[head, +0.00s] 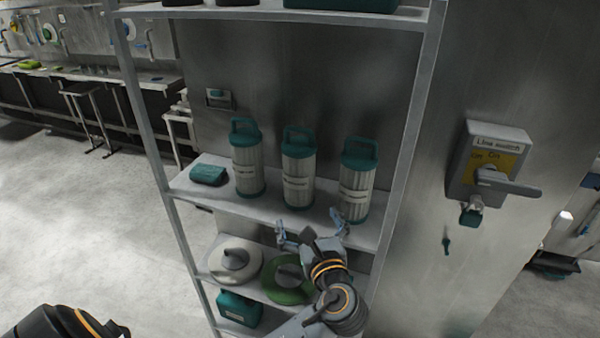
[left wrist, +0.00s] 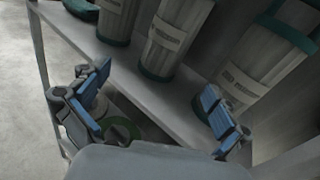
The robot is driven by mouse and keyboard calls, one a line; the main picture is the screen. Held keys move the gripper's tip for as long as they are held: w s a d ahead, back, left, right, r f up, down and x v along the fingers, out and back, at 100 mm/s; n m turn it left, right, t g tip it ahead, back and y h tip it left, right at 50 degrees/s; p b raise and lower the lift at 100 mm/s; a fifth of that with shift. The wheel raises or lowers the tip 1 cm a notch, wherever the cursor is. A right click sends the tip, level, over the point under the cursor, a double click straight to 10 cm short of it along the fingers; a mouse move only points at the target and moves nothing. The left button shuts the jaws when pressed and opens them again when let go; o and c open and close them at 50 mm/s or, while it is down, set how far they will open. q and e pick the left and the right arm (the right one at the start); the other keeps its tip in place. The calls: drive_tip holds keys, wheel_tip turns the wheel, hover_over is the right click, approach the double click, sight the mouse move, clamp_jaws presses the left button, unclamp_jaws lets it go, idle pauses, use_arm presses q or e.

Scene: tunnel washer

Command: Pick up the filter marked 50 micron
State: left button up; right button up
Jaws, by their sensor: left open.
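Three pleated white filters with teal handled caps stand upright in a row on the middle shelf (head: 215,172): a left filter (head: 248,165), a middle filter (head: 298,172) and a right filter (head: 356,185). Each has a label band, too small or blurred to read, so I cannot tell which is 50 micron. In the left wrist view the middle filter (left wrist: 172,45) and right filter (left wrist: 262,65) show behind the shelf edge. My left gripper (head: 311,228) is open and empty, in front of the shelf edge, below the middle and right filters and apart from them. My right gripper is not in view.
The lower shelf holds a white disc (head: 235,262) and a green disc (head: 285,282). Shelf posts (head: 408,125) flank the row. A line switch box (head: 490,160) with a protruding handle is at right.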

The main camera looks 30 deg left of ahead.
sight(302, 184)
use_arm(q)
drive_tip(key=shift+m+y, duration=0.3)
drive_tip(key=shift+m, duration=0.2)
drive_tip(key=x, duration=0.2)
drive_tip(key=r+p+x, duration=0.1)
drive_tip(key=x, duration=0.2)
drive_tip(key=p+x, duration=0.1)
drive_tip(key=x, duration=0.2)
drive_tip(key=shift+w+d+r, duration=0.15)
drive_tip(key=shift+w+r, duration=0.2)
drive_tip(key=shift+w, duration=0.25)
drive_tip(key=shift+w+a+r+p, duration=0.15)
drive_tip(key=shift+w+a+p, duration=0.1)
drive_tip(key=shift+w+p, duration=0.25)
drive_tip(key=p+x, duration=0.1)
drive_tip(key=x, duration=0.2)
drive_tip(key=shift+w, duration=0.25)
drive_tip(key=shift+w+a+f+p, duration=0.2)
drive_tip(key=shift+w+a+p, duration=0.15)
drive_tip(key=shift+a, duration=0.1)
drive_tip(key=shift+d, duration=0.1)
drive_tip(key=c, duration=1.4)
drive_tip(key=shift+c, duration=0.2)
